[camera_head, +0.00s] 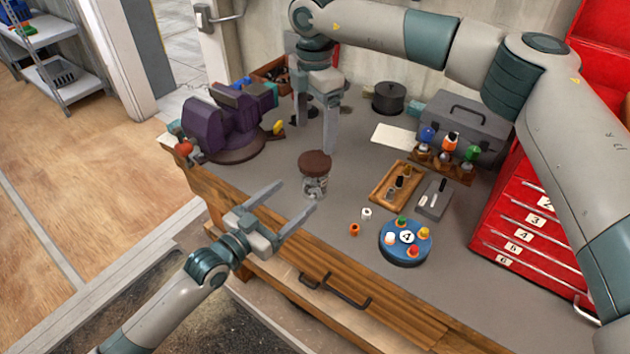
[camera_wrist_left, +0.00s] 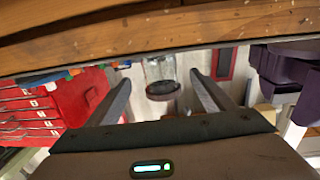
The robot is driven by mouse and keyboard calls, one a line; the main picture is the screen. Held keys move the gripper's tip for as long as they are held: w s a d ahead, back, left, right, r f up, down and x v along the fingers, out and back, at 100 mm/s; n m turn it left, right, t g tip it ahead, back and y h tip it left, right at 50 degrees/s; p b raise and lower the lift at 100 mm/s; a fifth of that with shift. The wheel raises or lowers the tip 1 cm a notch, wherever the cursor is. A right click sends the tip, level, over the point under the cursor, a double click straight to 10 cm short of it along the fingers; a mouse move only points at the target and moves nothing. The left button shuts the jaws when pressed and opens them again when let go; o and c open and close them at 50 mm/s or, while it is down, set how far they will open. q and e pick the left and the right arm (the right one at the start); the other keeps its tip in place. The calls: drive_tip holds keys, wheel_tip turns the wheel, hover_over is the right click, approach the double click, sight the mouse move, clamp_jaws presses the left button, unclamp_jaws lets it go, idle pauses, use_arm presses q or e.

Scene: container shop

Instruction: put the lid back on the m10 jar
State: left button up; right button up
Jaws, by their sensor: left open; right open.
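A clear glass jar (camera_head: 315,187) stands upright on the grey workbench (camera_head: 345,215), with small contents inside. A round brown lid (camera_head: 315,163) is on top of its mouth; I cannot tell whether it is fully seated. My left gripper (camera_head: 297,193) is open and empty, its fingers pointing toward the jar from the front left. In the left wrist view the jar (camera_wrist_left: 159,68) and the lid (camera_wrist_left: 163,91) appear upside down between the finger lines. My right gripper (camera_head: 316,135) is open and empty, pointing down just behind and above the lid. No m10 label is readable.
A purple vise (camera_head: 218,122) is at the left. A wooden tray (camera_head: 390,196), a grey box (camera_head: 433,200) and a blue round holder (camera_head: 405,253) are to the right. A black pot (camera_head: 388,97) and a grey toolbox (camera_head: 465,125) stand behind.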

sight(315, 179)
use_arm(q)
drive_tip(key=x, duration=0.9)
drive_tip(key=shift+w+d, duration=0.15)
